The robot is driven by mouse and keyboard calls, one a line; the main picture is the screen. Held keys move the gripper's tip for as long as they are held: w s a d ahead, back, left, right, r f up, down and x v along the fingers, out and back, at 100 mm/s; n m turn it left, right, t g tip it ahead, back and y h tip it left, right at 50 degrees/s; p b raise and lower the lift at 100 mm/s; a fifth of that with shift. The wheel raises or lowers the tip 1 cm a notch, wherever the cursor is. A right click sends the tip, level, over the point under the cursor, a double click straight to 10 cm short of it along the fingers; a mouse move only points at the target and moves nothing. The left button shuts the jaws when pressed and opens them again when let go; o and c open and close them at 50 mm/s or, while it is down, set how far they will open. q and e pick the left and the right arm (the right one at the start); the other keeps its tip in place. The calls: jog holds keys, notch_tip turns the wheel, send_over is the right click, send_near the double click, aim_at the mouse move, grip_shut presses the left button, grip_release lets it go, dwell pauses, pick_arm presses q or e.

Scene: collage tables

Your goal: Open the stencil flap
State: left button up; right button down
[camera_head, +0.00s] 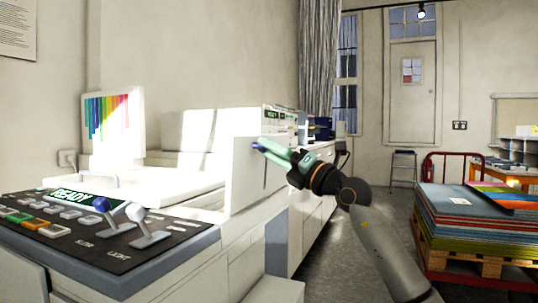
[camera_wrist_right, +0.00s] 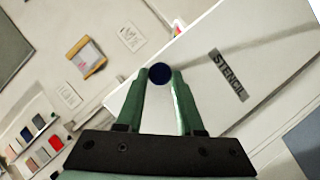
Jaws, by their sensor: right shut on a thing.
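The stencil flap is a white panel on the side of the white machine, with a dark STENCIL label (camera_wrist_right: 228,75) in the right wrist view. A round dark blue knob (camera_wrist_right: 159,72) on it sits between the green fingertips. My right gripper (camera_head: 264,149) reaches from the right to the machine's side in the head view, and it also shows in the wrist view (camera_wrist_right: 160,80). It is shut on the blue knob. The flap (camera_wrist_right: 265,50) looks closed or nearly so; I cannot tell exactly. My left gripper is not in view.
A control panel (camera_head: 120,262) with lit READY sign, buttons and two levers fills the lower left. White counters (camera_head: 310,215) run behind my right arm. A pallet stack of coloured sheets (camera_head: 475,215) stands at the right. Grey floor (camera_head: 350,240) is open between them.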

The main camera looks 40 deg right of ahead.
jog(key=shift+r, duration=0.1)
jog(key=c, duration=0.5)
grip_release()
jog(key=shift+b+v, duration=1.65)
jog(key=shift+v, duration=4.7)
